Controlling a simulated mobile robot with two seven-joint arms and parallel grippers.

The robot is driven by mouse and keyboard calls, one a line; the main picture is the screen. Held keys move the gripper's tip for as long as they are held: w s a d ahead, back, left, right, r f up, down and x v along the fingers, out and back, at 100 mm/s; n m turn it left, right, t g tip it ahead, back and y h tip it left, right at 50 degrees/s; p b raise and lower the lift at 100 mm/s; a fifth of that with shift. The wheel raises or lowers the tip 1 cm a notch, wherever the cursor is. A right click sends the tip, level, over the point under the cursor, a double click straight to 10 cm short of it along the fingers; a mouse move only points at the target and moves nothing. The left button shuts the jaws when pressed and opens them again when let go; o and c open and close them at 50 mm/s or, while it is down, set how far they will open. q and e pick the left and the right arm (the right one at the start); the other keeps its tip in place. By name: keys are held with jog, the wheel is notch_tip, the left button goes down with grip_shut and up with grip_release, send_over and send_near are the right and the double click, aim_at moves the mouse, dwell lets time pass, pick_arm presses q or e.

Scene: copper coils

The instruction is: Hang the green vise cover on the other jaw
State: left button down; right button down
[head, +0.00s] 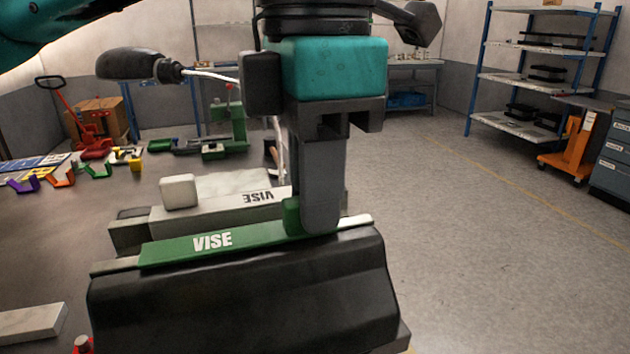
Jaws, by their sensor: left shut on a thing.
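The green vise cover (212,242), marked VISE, lies along the top of the near jaw of the vise (250,300). My left gripper (312,215) comes straight down at the cover's right end and is shut on it, around a raised green part. The fingers hide part of that end. The far jaw (215,216) stands behind, with a light grey top strip marked VISE upside down. A gap between the jaws is partly hidden by the green cover. My right gripper is not in view.
A whitish block (178,191) sits by the far jaw. A pale bar (30,322) lies at lower left. Several coloured brackets (60,177) and a green tool (228,135) stand at the table's back. Open floor, a blue shelf (540,75) and an orange cart (572,145) are right.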

pick_arm(q)
jog(key=c, duration=1)
grip_release()
jog(key=shift+c, duration=0.2)
